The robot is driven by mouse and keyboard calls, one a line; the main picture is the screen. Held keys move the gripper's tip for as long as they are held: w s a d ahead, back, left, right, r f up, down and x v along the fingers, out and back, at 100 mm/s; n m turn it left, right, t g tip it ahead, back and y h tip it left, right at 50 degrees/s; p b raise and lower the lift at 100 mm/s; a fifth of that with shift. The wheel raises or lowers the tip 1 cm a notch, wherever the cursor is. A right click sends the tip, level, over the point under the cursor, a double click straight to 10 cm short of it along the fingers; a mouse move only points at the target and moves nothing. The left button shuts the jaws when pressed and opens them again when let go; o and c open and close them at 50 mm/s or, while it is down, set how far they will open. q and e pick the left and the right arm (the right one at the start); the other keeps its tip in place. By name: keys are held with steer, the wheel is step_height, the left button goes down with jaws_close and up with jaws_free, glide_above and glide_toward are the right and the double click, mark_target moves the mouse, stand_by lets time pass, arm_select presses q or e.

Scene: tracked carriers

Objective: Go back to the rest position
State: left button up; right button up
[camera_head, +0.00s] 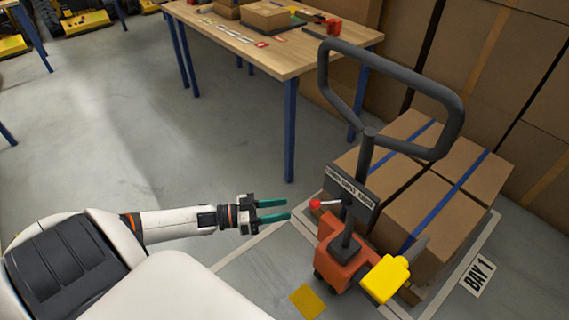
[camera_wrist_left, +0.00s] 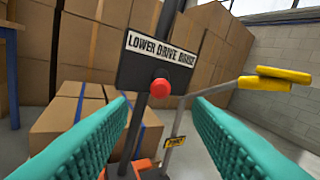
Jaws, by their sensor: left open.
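My left gripper (camera_head: 273,211) reaches in from the left in the head view, with its two green fingers apart and nothing between them. In the left wrist view its open fingers (camera_wrist_left: 160,130) frame the pallet truck's handle column. The orange pallet truck (camera_head: 345,250) has a dark loop handle and a dark label plate (camera_wrist_left: 158,62) reading "LOWER DRIVE RAISE". A lever with a red knob (camera_head: 315,204) sticks out toward my fingertips, apart from them. The red knob also shows in the left wrist view (camera_wrist_left: 160,88). My right gripper is in neither view.
Strapped cartons (camera_head: 430,205) stand behind the truck in a marked floor area with a "BAY 1" sign (camera_head: 478,277). A yellow pedal-like part (camera_head: 385,279) sticks out at the truck's side. A wooden table (camera_head: 285,52) stands behind. Floor at left is clear.

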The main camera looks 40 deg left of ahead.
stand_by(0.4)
arm_select(q)
steer(key=s+a+f+n+g+y+p, duration=0.15)
steer(key=s+f+y, duration=0.3)
steer(key=f, duration=0.75)
steer(key=s+a+f+n+g+y+p, duration=0.15)
steer(key=s+f+y, duration=0.35)
steer(key=f, duration=0.6)
steer(key=s+d+f+g, duration=0.3)
steer(key=s+f, duration=0.1)
steer(key=s, duration=0.4)
steer(key=s+d+f+g+y, duration=0.1)
steer(key=s+d+f+g, duration=0.2)
steer(key=s, duration=0.6)
steer(key=s+d+f+g+y, duration=0.1)
steer(key=s+d+f+g, duration=0.2)
steer(key=s+d+f, duration=0.2)
steer(key=s+f, duration=0.1)
steer(key=s, duration=0.2)
steer(key=shift+s+d+f+p, duration=0.15)
steer(key=shift+f+p, duration=0.2)
steer(key=shift+p, duration=0.05)
